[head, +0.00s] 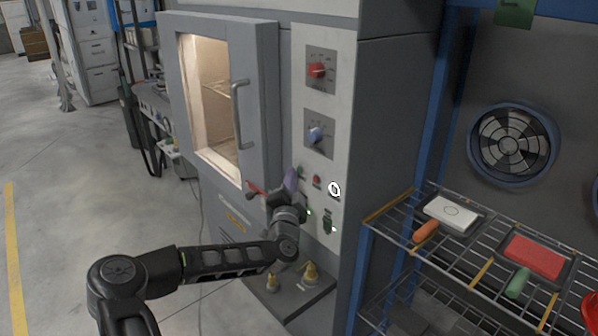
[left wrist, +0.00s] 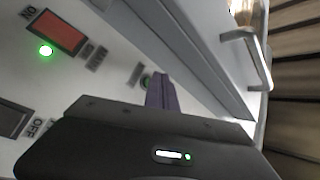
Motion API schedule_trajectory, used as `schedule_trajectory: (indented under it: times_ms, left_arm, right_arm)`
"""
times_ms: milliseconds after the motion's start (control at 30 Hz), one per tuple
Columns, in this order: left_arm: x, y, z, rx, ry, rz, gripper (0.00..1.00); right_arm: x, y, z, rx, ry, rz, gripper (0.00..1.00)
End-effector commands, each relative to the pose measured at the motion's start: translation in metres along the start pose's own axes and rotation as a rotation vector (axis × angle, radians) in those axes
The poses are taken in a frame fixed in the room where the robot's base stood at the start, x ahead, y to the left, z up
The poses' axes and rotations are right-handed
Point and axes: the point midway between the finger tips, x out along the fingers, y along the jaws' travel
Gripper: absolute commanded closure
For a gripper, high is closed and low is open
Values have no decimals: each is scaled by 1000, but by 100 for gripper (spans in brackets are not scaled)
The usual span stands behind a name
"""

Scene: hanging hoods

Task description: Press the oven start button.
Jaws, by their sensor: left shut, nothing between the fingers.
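The grey oven (head: 315,157) has a control panel to the right of its glass door. A small green button (head: 301,171) sits on the panel beside a red button (head: 316,180). A green button also shows in the left wrist view (left wrist: 145,81), with a label too blurred to read. My left gripper (head: 291,179) is shut and empty, in front of the lower panel. Its purple fingers (left wrist: 160,92) lie right by the green button and partly cover it; I cannot tell whether they touch. My right gripper is not in view.
A red knob (head: 317,70) and a blue knob (head: 315,135) are higher on the panel. The oven door handle (head: 240,115) stands out to the left. A red switch (left wrist: 56,33) shows near a lit green lamp. A wire shelf (head: 400,222) is at right.

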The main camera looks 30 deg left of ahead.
Motion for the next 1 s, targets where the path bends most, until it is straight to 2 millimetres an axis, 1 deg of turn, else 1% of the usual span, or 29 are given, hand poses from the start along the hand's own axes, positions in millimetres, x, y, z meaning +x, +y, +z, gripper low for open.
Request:
schedule_trajectory:
  times_ms: [1000]
  left_arm:
    - [6, 4, -4, -1, -1, 0, 100]
  right_arm:
    - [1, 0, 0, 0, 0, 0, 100]
